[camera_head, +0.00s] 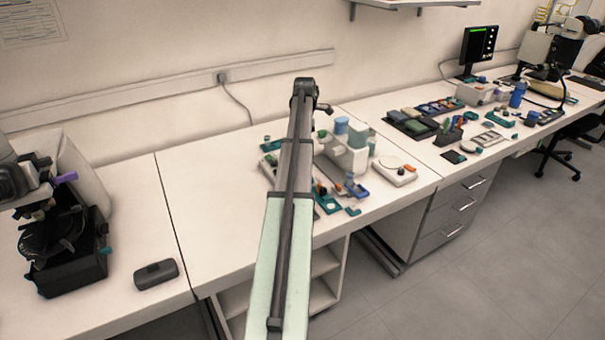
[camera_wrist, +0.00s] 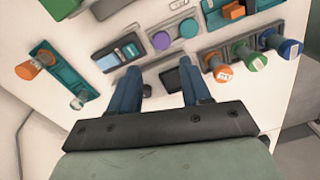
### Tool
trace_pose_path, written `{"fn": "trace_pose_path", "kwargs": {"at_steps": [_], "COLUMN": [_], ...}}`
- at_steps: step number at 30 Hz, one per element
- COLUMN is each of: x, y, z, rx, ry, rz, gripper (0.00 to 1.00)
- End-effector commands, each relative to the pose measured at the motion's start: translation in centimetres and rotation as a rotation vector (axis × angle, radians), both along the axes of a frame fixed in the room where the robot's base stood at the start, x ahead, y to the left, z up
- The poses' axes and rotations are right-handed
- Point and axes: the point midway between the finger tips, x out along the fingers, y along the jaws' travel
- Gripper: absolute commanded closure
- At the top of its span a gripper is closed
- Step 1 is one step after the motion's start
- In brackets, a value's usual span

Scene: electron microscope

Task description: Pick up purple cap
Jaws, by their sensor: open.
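The purple cap (camera_wrist: 161,40) shows in the wrist view as a small round purple disc on a grey holder. A teal round piece (camera_wrist: 188,28) sits beside it on the right. My gripper (camera_wrist: 160,70) is open and empty, its two blue fingers apart over the bench. In the picture, the cap lies just above the gap between the fingertips, and the fingers do not appear to touch it. In the head view my arm covers part of the bench, and I cannot make out the cap or my gripper there.
Capped pieces in orange (camera_wrist: 222,72), green (camera_wrist: 250,58) and blue (camera_wrist: 285,45) stand to the right. A grey device with a screen (camera_wrist: 120,52) lies left of the cap. A teal holder with an orange-capped piece (camera_wrist: 28,69) is farther left. Bare bench (camera_head: 190,170) lies left of my arm.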

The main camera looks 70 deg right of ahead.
Motion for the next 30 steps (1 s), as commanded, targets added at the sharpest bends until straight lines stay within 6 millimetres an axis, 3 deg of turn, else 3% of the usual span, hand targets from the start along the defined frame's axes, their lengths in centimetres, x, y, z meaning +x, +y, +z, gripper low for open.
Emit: {"fn": "trace_pose_path", "kwargs": {"at_steps": [10,22,30], "x": [0.1,0.2,0.2], "y": [0.1,0.1,0.4], "z": [-5.7,-7.8,-11.2], "rx": [-0.001,-0.003,-0.002], "ry": [-0.001,-0.002,-0.001], "rz": [0.0,0.0,0.0], "gripper": [0.52,0.52,0.52]}}
